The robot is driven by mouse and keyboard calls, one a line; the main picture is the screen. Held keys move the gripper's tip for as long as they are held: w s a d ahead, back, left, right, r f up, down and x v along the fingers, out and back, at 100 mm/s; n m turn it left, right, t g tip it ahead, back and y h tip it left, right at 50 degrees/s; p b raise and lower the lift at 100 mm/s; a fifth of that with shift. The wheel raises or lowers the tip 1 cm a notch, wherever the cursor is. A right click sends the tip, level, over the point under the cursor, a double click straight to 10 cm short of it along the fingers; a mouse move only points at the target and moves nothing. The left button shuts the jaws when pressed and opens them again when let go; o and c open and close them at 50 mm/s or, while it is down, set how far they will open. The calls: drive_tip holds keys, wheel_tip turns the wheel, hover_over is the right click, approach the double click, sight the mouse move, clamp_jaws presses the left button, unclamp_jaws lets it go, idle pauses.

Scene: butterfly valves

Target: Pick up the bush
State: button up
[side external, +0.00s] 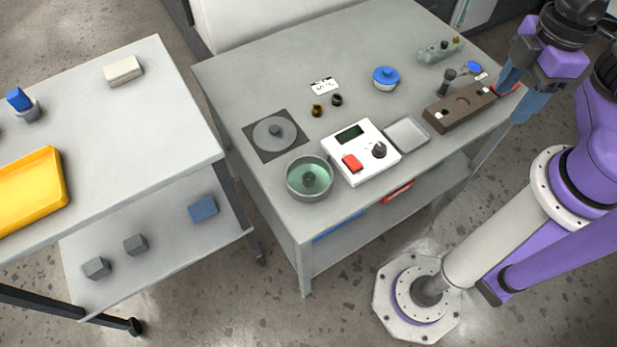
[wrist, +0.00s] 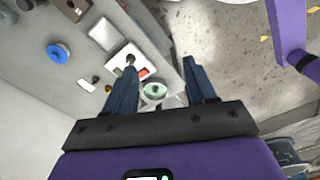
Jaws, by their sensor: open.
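Two small ring-shaped parts stand close together on the grey workbench, and I cannot be sure which is the bush. One is a brass-coloured ring (side external: 317,110); the other is a dark ring (side external: 337,100). In the wrist view they are tiny, the dark one (wrist: 95,79) and the brass one (wrist: 108,88), both left of my fingers. My gripper (side external: 518,92) is open and empty, high at the bench's right end, well away from both rings. Its two blue fingers also show spread apart in the wrist view (wrist: 160,64).
Near the rings are a white label (side external: 323,86), a blue-lidded pot (side external: 386,78) and a white scale-like device (side external: 360,153). A bowl (side external: 309,179), a grey disc on a plate (side external: 275,133), an empty tray (side external: 406,134) and a brown block (side external: 460,107) also stand there. The bench's back middle is clear.

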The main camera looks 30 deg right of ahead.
drive_tip(key=shift+o, duration=0.7)
drive_tip(key=m, duration=2.5)
hover_over(309, 175)
drive_tip(key=s, duration=0.1)
wheel_tip(309, 175, down, 17)
drive_tip(key=f, duration=1.6)
drive_tip(key=shift+a+f, duration=0.15)
drive_tip(key=shift+a, duration=0.2)
